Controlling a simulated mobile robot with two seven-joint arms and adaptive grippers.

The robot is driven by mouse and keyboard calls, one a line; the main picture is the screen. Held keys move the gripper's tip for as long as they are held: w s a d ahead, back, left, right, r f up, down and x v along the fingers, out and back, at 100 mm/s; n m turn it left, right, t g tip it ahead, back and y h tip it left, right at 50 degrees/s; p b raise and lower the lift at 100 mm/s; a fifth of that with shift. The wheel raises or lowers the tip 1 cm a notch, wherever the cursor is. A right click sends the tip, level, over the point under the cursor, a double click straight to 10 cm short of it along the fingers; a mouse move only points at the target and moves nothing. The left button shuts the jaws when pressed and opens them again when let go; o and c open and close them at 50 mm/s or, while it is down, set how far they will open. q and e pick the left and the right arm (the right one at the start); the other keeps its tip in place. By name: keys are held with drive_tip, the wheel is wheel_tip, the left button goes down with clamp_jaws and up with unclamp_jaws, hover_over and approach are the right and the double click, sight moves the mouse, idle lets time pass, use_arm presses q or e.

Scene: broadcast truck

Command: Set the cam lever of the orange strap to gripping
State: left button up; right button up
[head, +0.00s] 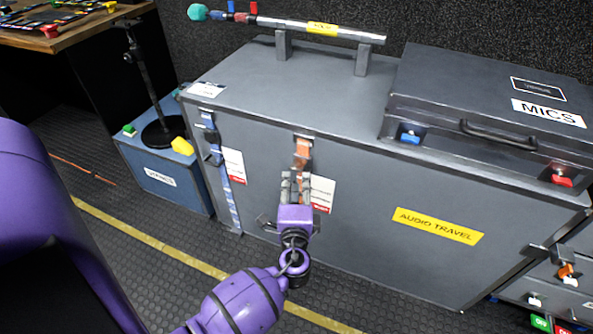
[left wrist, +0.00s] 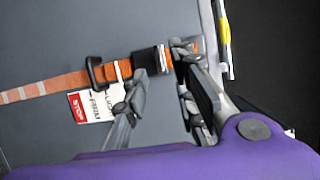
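The orange strap (head: 303,147) runs down the front of the large grey case, below its top edge. In the left wrist view the strap (left wrist: 58,84) runs sideways, through a dark loop-shaped part (left wrist: 95,72) and up to a dark block-like buckle (left wrist: 149,61). Which dark part is the cam lever, and how it is set, I cannot tell. My left gripper (head: 297,176) is at the strap, hiding its lower part in the head view. In the left wrist view its fingers (left wrist: 160,64) are apart, with the buckle between them; contact is unclear. My right gripper is not in view.
The grey case (head: 370,190) has a blue strap (head: 225,185) at left and a yellow "AUDIO TRAVEL" label (head: 438,226). A white-and-red tag (left wrist: 92,106) hangs beside the orange strap. On top are a MICS case (head: 480,92) and a pole on supports (head: 310,28).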

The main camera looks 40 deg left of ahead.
sight(296, 167)
use_arm(q)
drive_tip(key=x, duration=0.7)
drive_tip(key=shift+w+a, duration=0.2)
drive_tip(key=shift+a, duration=0.05)
clamp_jaws()
